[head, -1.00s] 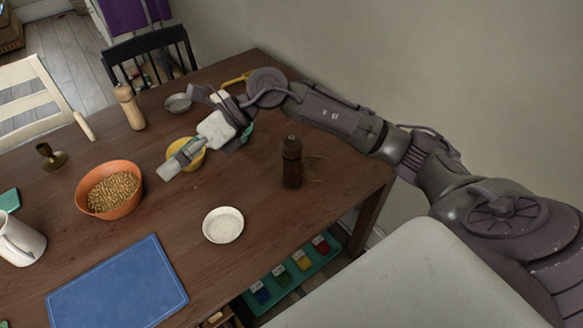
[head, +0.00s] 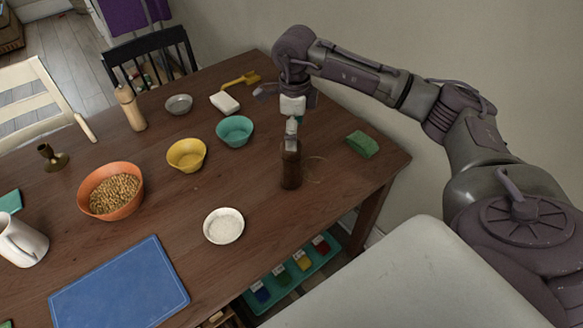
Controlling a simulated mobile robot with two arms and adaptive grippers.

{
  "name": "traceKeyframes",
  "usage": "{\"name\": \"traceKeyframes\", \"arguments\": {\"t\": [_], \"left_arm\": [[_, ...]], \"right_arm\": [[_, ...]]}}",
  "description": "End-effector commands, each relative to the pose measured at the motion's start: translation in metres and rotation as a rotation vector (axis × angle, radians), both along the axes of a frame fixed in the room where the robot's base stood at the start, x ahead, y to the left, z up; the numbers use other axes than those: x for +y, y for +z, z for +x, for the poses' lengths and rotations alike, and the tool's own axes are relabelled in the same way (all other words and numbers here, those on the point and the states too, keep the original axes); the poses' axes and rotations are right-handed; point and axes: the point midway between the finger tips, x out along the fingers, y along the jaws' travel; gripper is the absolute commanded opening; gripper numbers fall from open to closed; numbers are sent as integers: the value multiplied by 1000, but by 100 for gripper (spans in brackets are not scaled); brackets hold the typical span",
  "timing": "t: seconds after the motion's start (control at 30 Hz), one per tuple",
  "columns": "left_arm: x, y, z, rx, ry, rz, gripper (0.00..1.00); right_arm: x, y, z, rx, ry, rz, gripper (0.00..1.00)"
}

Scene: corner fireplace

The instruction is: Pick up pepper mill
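A dark brown mill (head: 291,171), which looks like the pepper mill, stands upright on the wooden table near its right side. My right gripper (head: 291,137) points down over it, with a pale finger covering the mill's top. I cannot tell whether the fingers are open or closed on it. A second, light wooden mill (head: 131,108) stands upright at the back left of the table. My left gripper is not in view.
A white bowl (head: 223,226) and a blue mat (head: 119,285) are nearer.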

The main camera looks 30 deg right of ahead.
Motion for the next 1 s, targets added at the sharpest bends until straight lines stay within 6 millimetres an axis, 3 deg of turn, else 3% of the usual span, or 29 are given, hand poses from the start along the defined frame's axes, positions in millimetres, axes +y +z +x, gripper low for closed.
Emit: {"name": "traceKeyframes", "arguments": {"t": [0.17, 0.43, 0.73, 1.0], "left_arm": [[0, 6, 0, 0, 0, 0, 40], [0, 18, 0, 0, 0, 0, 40], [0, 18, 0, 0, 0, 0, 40], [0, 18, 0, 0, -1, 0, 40]], "right_arm": [[2, -12, 1, 2, 1, 2, 86], [4, -50, 7, 2, 1, 2, 86], [3, -56, 7, -1, 1, 1, 86], [4, -56, 7, -1, 1, 1, 42]]}}
